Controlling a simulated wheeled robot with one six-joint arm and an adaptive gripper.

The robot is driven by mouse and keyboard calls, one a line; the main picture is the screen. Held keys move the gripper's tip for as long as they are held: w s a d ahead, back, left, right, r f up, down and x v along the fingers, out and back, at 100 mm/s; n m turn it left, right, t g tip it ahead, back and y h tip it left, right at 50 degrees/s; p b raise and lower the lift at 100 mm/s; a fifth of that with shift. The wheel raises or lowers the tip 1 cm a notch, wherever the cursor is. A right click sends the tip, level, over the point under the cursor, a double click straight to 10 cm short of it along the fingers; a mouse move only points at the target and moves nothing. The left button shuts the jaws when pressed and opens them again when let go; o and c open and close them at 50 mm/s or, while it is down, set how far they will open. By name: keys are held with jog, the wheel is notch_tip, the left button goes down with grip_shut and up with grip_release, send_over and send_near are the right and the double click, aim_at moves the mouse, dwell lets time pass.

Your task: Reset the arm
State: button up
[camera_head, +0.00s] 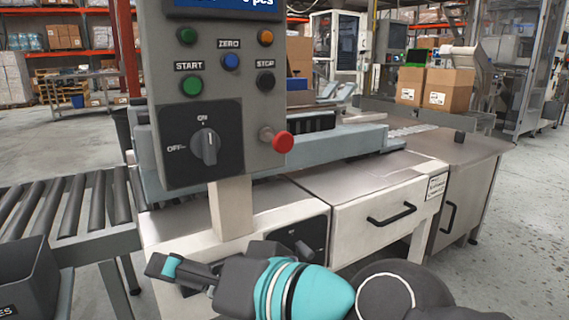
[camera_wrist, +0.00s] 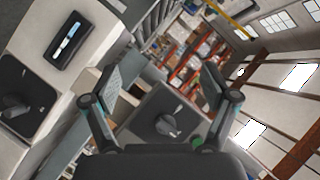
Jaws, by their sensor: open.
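My gripper (camera_head: 168,267) is at the lower left of my arm in the head view, in front of the weigher's white cabinet and below the control panel (camera_head: 222,165). In the wrist view my gripper (camera_wrist: 163,92) has its two fingers spread wide with nothing held between them. A dark panel with a rotary knob (camera_wrist: 166,124) shows beyond and between the fingers, apart from them as far as I can tell. My arm is bent low across the bottom of the head view.
The panel carries a green START button (camera_head: 191,86), a red knob (camera_head: 281,142) and a rotary switch (camera_head: 205,147) turned to ON. A roller conveyor (camera_head: 65,212) and dark bin (camera_head: 28,275) are at left. A drawer (camera_head: 385,207) is at right. Open floor lies far right.

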jog(key=w+d+f+n+g+h+p, duration=0.1)
jog(key=w+d+f+h+p, duration=0.15)
jog(key=d+f+h, duration=0.7)
jog(key=d+f+m+h+p, duration=0.2)
jog(key=d+h+p, duration=0.1)
jog(key=d, duration=1.3)
jog(key=shift+s+d+f+m+g+p, duration=0.25)
jog(key=shift+d+f+m+g+p, duration=0.05)
jog(key=shift+g+p, duration=0.1)
